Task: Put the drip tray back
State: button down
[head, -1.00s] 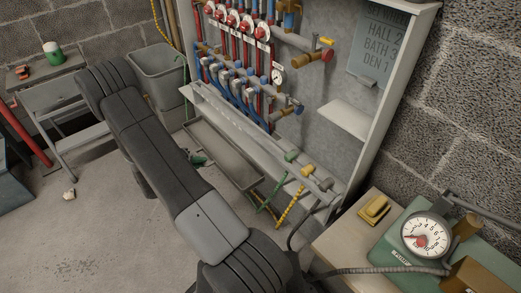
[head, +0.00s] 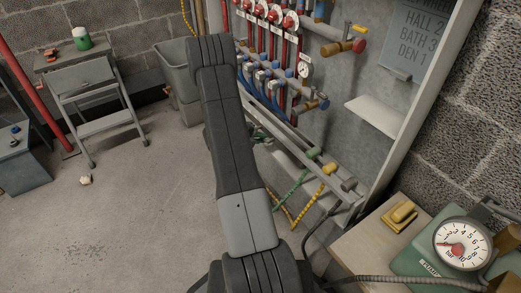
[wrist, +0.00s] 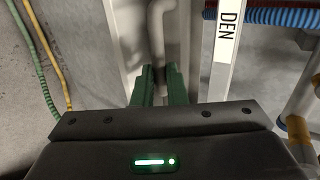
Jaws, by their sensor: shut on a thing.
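The drip tray (head: 287,166) is a long, pale grey trough below the pipe manifold (head: 285,70). My arm hides much of it in the head view. My gripper (head: 258,137) is low in front of the manifold, mostly behind my arm, with a bit of green showing. In the wrist view its two green fingers (wrist: 158,88) are closed in on a narrow grey part with pale walls on both sides. It looks like part of the tray, but its full shape is hidden. I cannot tell whether the tray touches the floor.
A green hose (head: 292,188) and a yellow hose (head: 312,205) hang at the tray's right. A grey bin (head: 180,88) and a step stool (head: 88,88) stand left. A bench with a pressure gauge (head: 461,244) is at the right. Floor at left is mostly clear.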

notch_tip(320, 180, down, 5)
jog(key=b, duration=0.3)
jog(key=shift+w+d+r, duration=0.1)
jog(key=shift+d, duration=0.05)
jog(key=c, duration=1.5)
grip_release()
jog(key=shift+o, duration=0.2)
